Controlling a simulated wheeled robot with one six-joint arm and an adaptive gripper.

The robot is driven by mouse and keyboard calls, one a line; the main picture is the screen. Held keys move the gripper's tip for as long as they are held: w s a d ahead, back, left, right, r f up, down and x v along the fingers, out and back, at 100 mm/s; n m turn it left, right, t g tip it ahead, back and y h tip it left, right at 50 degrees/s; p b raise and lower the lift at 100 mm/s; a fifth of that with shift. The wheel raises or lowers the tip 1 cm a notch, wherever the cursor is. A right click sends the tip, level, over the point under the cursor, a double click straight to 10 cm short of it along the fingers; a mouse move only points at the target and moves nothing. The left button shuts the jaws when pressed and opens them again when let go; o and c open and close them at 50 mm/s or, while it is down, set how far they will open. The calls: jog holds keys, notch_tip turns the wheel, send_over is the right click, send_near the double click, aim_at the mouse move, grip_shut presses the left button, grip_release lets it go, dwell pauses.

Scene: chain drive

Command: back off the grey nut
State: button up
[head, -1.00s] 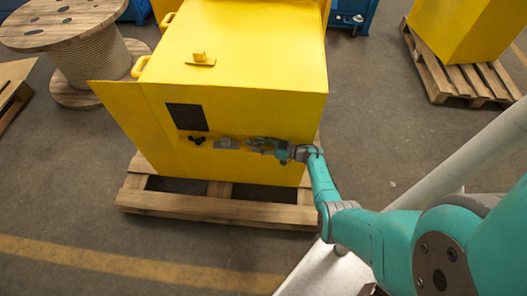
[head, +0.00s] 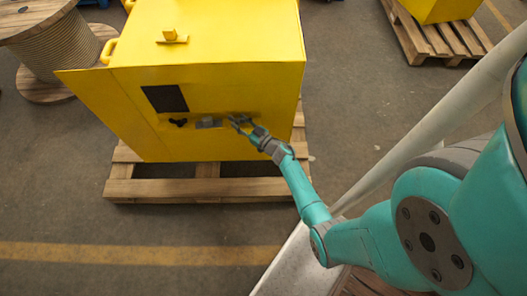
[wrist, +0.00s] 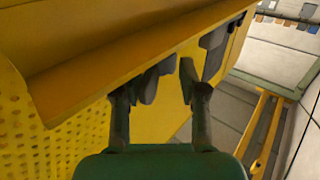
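My gripper (head: 240,122) is at the front of the yellow cabinet (head: 215,97), at the right of a grey block (head: 209,123). In the wrist view my gripper (wrist: 170,80) has its two fingers apart, with a gap between the tips and nothing clearly held there. Grey and dark parts (wrist: 213,50) stick out from the cabinet face just beyond the right fingertip. I cannot tell a grey nut apart from these parts; it is too small or hidden by the fingers.
A black knob (head: 178,123) and a dark panel (head: 165,98) are on the cabinet front. A yellow ledge (wrist: 110,60) overhangs close above the fingers in the wrist view. The cabinet stands on a wooden pallet (head: 140,190). The floor in front is clear.

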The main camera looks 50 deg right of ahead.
jog(key=shift+a+m+h, duration=0.2)
jog(key=shift+m+h, duration=0.4)
jog(key=shift+h, duration=0.4)
jog(key=s+a, duration=0.2)
jog(key=s, duration=0.8)
jog(key=s+a+r, duration=0.4)
jog(key=s+a, duration=0.3)
jog(key=s+a+r, duration=0.4)
jog(key=s+a, duration=0.3)
jog(key=a, duration=0.1)
jog(key=shift+s+r+g, duration=0.15)
jog(key=shift+r+g, duration=0.15)
